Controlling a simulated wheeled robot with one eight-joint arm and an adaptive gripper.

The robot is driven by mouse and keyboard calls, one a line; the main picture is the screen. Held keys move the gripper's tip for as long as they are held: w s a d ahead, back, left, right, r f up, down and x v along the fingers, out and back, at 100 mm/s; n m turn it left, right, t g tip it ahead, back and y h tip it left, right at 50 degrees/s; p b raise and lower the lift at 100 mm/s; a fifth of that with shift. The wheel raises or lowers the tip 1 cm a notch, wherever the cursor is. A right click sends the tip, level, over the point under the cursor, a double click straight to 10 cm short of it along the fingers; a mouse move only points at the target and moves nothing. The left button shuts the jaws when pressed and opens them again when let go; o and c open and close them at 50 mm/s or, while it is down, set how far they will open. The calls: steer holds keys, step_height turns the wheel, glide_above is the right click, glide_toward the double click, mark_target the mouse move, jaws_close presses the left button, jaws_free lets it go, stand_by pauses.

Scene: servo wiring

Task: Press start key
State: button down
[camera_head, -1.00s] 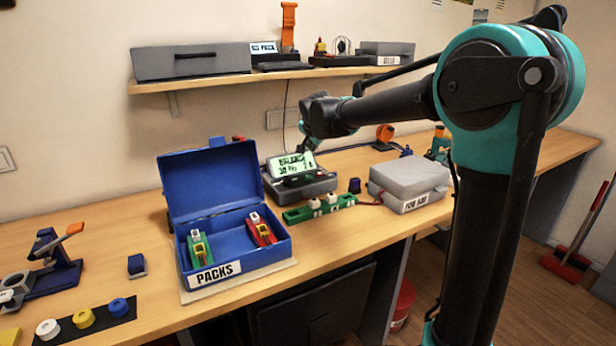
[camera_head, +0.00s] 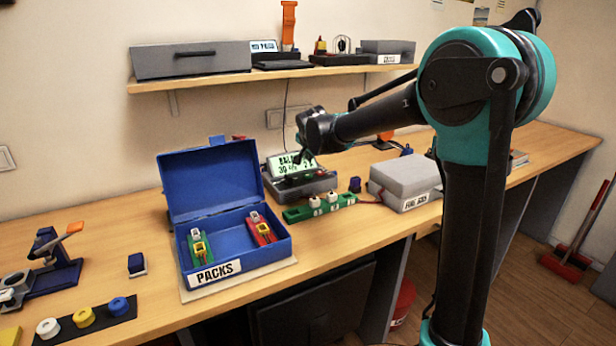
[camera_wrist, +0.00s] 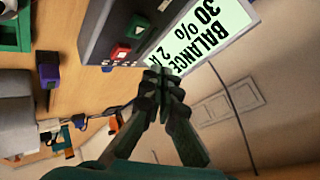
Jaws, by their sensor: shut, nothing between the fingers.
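The charger (camera_head: 312,186) stands on the bench behind the green power strip, with its lit display (camera_head: 278,164) tilted up at the back. In the wrist view the display (camera_wrist: 208,38) reads BALANCE, 30 %, 2 A, partly covered by my fingers. A green key (camera_wrist: 138,31) and a red key (camera_wrist: 119,52) sit side by side on the charger's dark panel; their marks are too small to read surely. My gripper (camera_wrist: 162,75) is shut and empty, over the display's edge in the picture, to the right of both keys. I see no contact with either key.
The open blue PACKS box (camera_head: 270,249) with a green and a red pack stands left of the charger. A shelf (camera_head: 225,80) hangs above.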

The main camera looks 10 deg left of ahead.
mark_target(308, 176)
steer(key=shift+f, duration=2.05)
steer(key=shift+f, duration=0.15)
steer(key=shift+f, duration=0.25)
steer(key=shift+f, duration=0.55)
stand_by(0.5)
steer(key=shift+r, duration=0.95)
steer(key=shift+r, duration=2.55)
